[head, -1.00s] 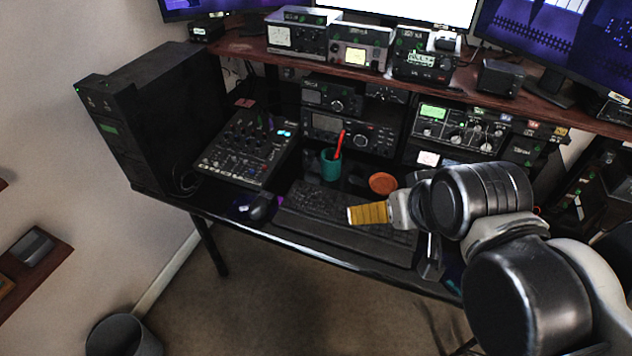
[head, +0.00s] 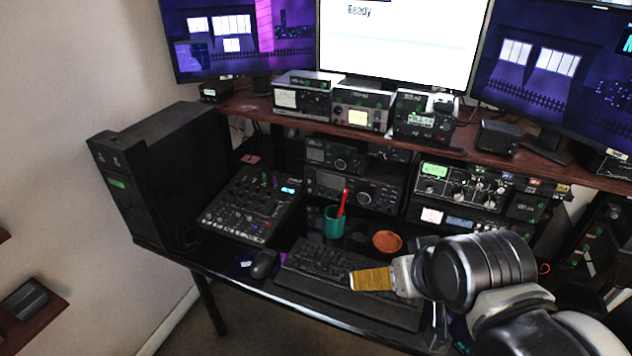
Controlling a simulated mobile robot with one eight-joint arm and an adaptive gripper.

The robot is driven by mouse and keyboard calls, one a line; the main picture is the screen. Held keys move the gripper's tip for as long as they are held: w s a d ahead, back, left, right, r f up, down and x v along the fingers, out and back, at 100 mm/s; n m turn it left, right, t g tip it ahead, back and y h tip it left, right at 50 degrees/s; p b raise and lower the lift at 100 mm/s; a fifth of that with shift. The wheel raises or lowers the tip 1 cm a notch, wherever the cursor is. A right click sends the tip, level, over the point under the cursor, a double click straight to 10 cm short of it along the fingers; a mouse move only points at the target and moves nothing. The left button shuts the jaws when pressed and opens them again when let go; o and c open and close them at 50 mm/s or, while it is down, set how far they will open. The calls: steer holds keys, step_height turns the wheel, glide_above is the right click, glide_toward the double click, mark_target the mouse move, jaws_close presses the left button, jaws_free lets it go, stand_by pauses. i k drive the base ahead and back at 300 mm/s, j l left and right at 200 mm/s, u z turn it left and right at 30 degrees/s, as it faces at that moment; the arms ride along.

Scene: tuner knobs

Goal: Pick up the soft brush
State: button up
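A slim red tool (head: 343,203) stands upright, slightly tilted, in a teal cup (head: 334,222) on the desk, behind the keyboard. It may be the soft brush, but its tip is too small to tell. My arm reaches in from the lower right, over the right part of the keyboard. A gold ribbed piece (head: 371,279) shows at its near-left end. My gripper's fingers cannot be made out, so I cannot tell whether they are open or shut. The cup and red tool are apart from the arm, up and left of its end.
A keyboard (head: 322,262) and mouse (head: 264,264) lie at the desk's front. An orange round dish (head: 387,242) sits right of the cup. A mixer (head: 252,208) and black tower (head: 160,180) stand left. Radios (head: 352,190) and a shelf (head: 246,104) with monitors (head: 395,40) bound the back.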

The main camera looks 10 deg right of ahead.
mark_target(340, 215)
steer(key=i+j+z, duration=0.25)
steer(key=i+j, duration=0.7)
